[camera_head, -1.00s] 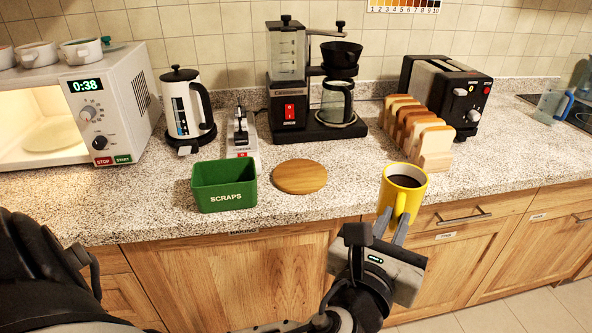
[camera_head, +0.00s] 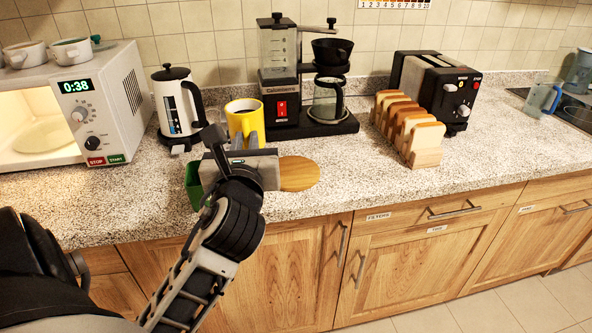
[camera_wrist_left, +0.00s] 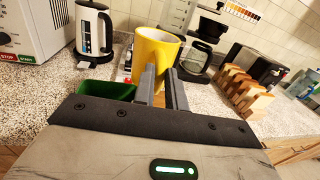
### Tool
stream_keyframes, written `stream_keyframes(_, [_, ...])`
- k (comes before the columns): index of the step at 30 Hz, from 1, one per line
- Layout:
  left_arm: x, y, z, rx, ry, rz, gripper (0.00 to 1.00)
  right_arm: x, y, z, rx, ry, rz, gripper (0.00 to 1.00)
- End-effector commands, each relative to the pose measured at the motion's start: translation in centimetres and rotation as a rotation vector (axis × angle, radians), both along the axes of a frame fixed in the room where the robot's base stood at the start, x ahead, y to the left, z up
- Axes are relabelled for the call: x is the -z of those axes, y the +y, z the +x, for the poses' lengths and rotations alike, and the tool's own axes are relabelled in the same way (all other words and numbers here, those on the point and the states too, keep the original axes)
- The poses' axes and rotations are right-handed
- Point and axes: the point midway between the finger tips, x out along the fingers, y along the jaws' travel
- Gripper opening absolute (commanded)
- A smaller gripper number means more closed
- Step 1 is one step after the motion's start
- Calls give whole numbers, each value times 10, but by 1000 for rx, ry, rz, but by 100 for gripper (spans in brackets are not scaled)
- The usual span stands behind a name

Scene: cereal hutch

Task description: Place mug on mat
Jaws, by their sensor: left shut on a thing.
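The yellow mug (camera_head: 243,120) is upright, held by my left gripper (camera_head: 246,141). The gripper's fingers are shut on its near side, where the handle is largely hidden. The mug also shows in the left wrist view (camera_wrist_left: 155,50), in front of the left gripper's fingers (camera_wrist_left: 160,84). In the head view it appears up and left of the round wooden mat (camera_head: 300,173), partly hidden by the gripper. I cannot tell the mug's exact height above the counter. My right gripper is out of view.
The green scraps bin (camera_head: 193,184) is mostly hidden behind my gripper, left of the mat. The kettle (camera_head: 178,105) and coffee maker (camera_head: 283,85) stand behind. A rack of toast (camera_head: 408,128) and the toaster (camera_head: 435,85) stand right. The counter between mat and rack is clear.

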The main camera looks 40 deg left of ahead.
Motion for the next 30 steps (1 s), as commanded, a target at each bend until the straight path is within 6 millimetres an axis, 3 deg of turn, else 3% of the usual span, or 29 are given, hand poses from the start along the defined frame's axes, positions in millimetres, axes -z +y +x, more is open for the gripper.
stream_keyframes(11, [33,-11,77,2,-4,2,0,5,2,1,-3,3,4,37])
stream_keyframes(15, [59,-14,97,3,-1,2,0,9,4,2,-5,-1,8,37])
stream_keyframes(21, [81,-16,117,3,-4,3,0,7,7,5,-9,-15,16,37])
stream_keyframes(26, [87,-17,122,3,-4,3,0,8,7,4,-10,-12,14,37])
stream_keyframes(30, [103,-18,127,2,0,3,0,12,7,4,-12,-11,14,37])
